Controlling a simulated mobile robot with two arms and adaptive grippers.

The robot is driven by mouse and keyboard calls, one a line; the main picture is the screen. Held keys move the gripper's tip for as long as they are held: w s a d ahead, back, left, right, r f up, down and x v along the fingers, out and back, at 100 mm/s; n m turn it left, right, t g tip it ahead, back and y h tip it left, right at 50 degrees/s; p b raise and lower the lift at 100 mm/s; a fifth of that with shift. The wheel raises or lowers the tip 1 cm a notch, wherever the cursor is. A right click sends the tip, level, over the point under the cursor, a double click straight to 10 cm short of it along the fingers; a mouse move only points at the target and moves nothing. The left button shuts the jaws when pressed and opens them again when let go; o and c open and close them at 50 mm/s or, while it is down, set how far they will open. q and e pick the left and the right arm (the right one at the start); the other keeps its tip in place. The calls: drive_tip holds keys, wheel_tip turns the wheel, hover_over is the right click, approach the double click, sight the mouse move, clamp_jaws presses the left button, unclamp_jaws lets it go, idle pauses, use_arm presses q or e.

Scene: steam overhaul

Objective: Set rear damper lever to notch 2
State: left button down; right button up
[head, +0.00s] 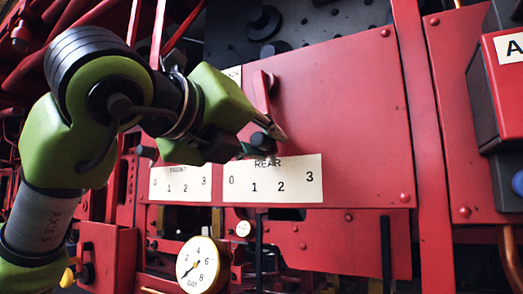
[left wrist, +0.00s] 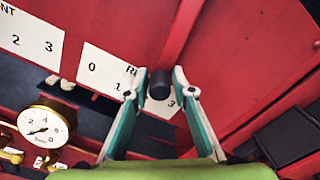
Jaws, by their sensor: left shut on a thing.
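The rear damper lever (head: 263,92) is a red bar on the red panel, hanging down above the plate marked REAR (head: 272,180), numbered 0 to 3. In the left wrist view the lever (left wrist: 184,35) runs down to a black knob (left wrist: 160,85). My left gripper (head: 268,138) is shut on this knob, a finger on each side. In the left wrist view the knob lies over the plate between the 1 and the 3, and the 2 is hidden. The gripper partly covers the lever's lower end in the head view. My right gripper is not in view.
A FRONT plate (head: 180,183), also numbered 0 to 3, is left of the REAR plate. A round pressure gauge (head: 202,265) sits below. A red and grey box (head: 502,90) stands out at the right. The panel right of the lever is clear.

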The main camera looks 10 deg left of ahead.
use_arm(q)
drive_tip(key=shift+a+r, duration=0.15)
drive_tip(key=shift+r, duration=0.05)
drive_tip(key=c, duration=2)
unclamp_jaws()
drive_tip(key=shift+o, duration=0.5)
drive_tip(key=shift+w+a+f, duration=0.1)
drive_tip(key=shift+a, duration=0.05)
drive_tip(key=shift+s, duration=0.2)
drive_tip(key=v, duration=1.1)
drive_tip(key=shift+s, duration=0.35)
drive_tip(key=shift+f, duration=0.1)
